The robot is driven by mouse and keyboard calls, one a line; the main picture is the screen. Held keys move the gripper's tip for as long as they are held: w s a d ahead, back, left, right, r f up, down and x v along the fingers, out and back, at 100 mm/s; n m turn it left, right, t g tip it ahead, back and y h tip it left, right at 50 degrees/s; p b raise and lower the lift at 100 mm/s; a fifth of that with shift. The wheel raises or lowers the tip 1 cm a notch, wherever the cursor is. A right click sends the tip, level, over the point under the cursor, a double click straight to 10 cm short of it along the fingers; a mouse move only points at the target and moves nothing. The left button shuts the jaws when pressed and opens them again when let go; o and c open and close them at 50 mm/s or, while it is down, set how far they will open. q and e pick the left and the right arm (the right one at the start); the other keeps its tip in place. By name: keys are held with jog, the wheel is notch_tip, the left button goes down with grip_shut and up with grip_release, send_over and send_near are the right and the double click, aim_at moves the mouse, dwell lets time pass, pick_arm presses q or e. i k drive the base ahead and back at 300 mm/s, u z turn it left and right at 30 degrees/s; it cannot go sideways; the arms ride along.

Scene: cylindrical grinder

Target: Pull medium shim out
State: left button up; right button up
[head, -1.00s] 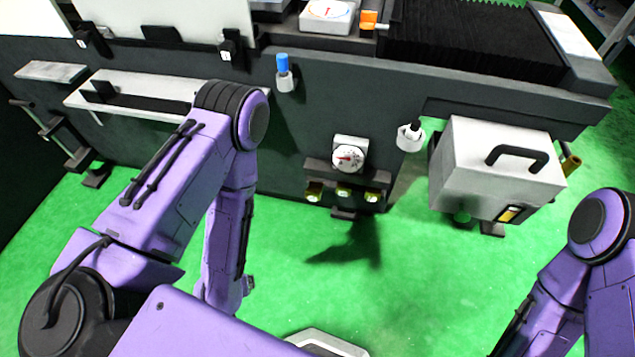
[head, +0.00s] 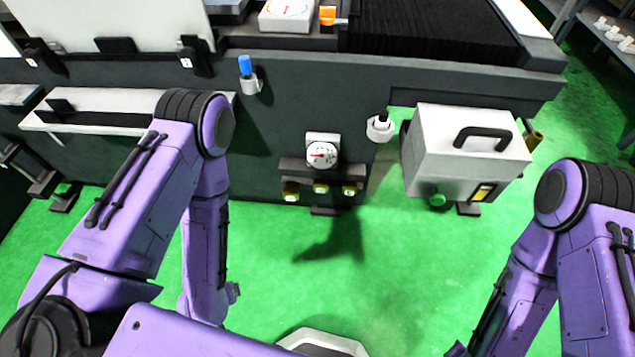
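No part in view can be clearly told as the medium shim. Three small yellowish-green pieces sit in a row on a dark ledge (head: 326,168) on the machine front: a left piece (head: 291,190), a middle piece (head: 321,188) and a right piece (head: 350,188). I cannot tell whether these are shims. A round white dial (head: 322,154) stands just above them. My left arm hangs down left of the dial, apart from the machine; its gripper fingers do not show. My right arm is at the lower right, and its gripper fingers do not show either.
A white box with a black handle (head: 466,150) stands right of the dial. A blue-topped knob (head: 246,70) and a white knob with a black top (head: 380,127) jut from the dark machine front (head: 283,125). The green floor (head: 400,270) is clear between my arms.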

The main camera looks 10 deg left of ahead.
aim_at(320, 185)
jog(key=k, duration=0.65)
jog(key=z, duration=0.6)
jog(key=i, duration=1.3)
jog(key=u, duration=0.45)
